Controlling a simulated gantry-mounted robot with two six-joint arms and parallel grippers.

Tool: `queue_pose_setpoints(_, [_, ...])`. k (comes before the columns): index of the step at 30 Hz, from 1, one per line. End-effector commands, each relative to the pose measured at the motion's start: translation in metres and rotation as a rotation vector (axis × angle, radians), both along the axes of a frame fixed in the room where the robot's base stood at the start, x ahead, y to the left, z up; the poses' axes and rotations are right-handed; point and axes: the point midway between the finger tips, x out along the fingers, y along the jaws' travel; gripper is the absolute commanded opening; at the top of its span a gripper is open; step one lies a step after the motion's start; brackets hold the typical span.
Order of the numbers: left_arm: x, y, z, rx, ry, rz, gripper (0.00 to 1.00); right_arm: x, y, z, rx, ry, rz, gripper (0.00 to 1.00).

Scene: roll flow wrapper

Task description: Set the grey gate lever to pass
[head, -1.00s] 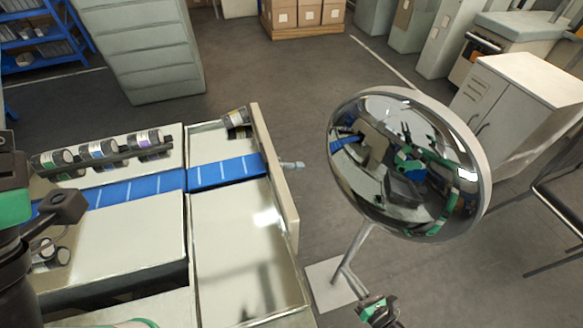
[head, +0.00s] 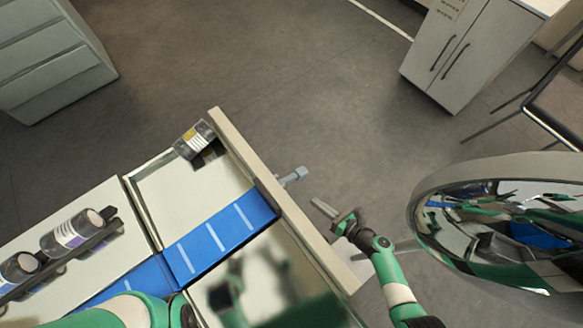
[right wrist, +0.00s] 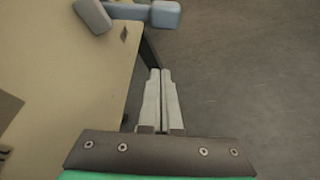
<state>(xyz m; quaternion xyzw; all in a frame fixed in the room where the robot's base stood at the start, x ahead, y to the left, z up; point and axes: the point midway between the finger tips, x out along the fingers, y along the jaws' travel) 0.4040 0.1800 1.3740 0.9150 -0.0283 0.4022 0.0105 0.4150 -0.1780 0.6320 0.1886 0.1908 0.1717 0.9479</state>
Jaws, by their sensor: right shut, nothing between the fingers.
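The grey gate lever (head: 294,176) sticks out from the outer side of the beige end board (head: 285,205), near where the blue belt (head: 222,236) meets the board. In the right wrist view the lever (right wrist: 165,14) shows at the top, with a grey block beside it on the board. My right gripper (head: 318,205) is outside the board, below and right of the lever, apart from it. Its fingers (right wrist: 161,72) are together and empty, pointing toward the lever. My left gripper cannot be made out; a green and white arm part of mine shows at the bottom left.
More rolls (head: 72,232) sit on a dark rack at left. A round convex mirror (head: 500,215) stands close on the right. Open floor lies beyond the board.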

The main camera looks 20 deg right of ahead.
Motion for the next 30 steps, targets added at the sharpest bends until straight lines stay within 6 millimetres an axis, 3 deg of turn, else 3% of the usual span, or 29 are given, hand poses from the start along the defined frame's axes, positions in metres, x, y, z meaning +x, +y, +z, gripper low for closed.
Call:
queue_pose_setpoints(8, [0.0, 0.0, 0.0, 0.0, -0.001, 0.0, 0.7, 0.0, 0.0, 0.0, 0.0, 0.0, 0.0, 0.0])
queue_pose_setpoints(13, [0.0, 0.0, -0.009, 0.0, 0.0, 0.0, 0.7, 0.011, 0.005, -0.006, -0.002, -0.002, 0.003, 0.0])
queue_pose_setpoints(26, [0.0, 0.0, -0.067, 0.0, 0.0, 0.0, 0.7, 0.087, 0.041, -0.036, 0.0, -0.002, 0.003, 0.0])
queue_pose_setpoints(28, [0.001, 0.0, -0.047, 0.0, 0.002, 0.0, 0.7, 0.09, 0.035, -0.012, -0.001, -0.003, -0.002, 0.0])
queue_pose_setpoints(30, [0.0, 0.0, -0.038, 0.0, -0.001, 0.0, 0.7, 0.09, 0.03, -0.003, -0.001, -0.002, -0.002, 0.0])
